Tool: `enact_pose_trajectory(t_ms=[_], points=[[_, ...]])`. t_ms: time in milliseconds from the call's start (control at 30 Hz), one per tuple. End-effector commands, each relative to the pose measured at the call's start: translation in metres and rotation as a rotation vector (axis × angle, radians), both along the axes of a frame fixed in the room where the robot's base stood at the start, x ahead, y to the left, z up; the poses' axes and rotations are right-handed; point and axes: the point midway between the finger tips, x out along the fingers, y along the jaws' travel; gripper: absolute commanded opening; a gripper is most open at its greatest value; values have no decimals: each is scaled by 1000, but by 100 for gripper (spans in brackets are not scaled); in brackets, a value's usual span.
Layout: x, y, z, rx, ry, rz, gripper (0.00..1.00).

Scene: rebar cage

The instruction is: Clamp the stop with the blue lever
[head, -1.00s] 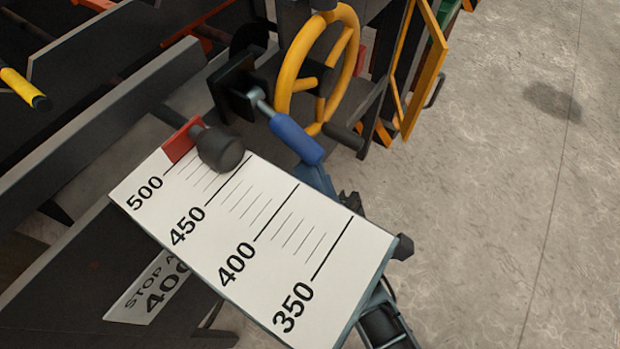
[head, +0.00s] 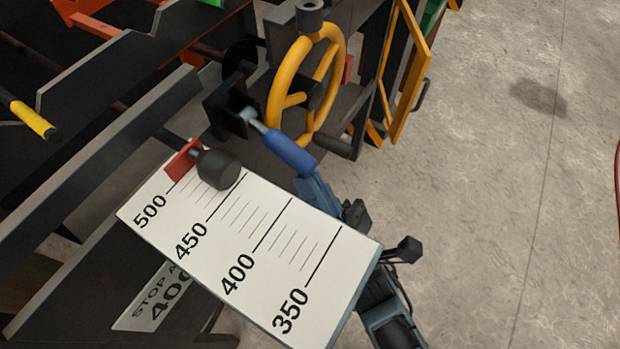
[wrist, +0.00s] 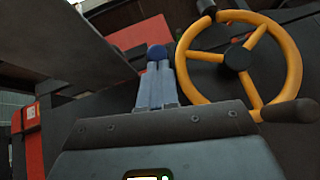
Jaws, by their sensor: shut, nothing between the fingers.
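The blue lever (head: 291,152) slopes down to the right on a metal shaft from a black block (head: 228,107), beside the yellow handwheel. My gripper (head: 308,180) is shut and empty, its blue fingers at the lever's lower end. In the wrist view my gripper (wrist: 158,66) points at the round blue end of the lever (wrist: 157,52). I cannot tell whether they touch. The stop has a red plate (head: 182,160) and a dark round knob (head: 218,170). It is at the upper-left end of the white scale (head: 260,235), near the 500 mark.
The yellow handwheel (head: 275,107) with a dark handle (head: 333,146) stands close behind the lever. A partly hidden sign (head: 155,300) reads "STOP A..." and 400. Dark steel beams (head: 100,160) fill the left. Concrete floor (head: 490,200) is open at the right.

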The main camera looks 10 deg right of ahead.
Motion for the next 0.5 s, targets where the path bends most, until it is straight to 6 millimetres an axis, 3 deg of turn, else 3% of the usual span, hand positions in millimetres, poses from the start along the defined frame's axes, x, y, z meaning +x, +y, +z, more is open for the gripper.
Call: enact_pose_trajectory(t_ms=[500], points=[[-12, -15, 43, -265, 206, 0, 0]])
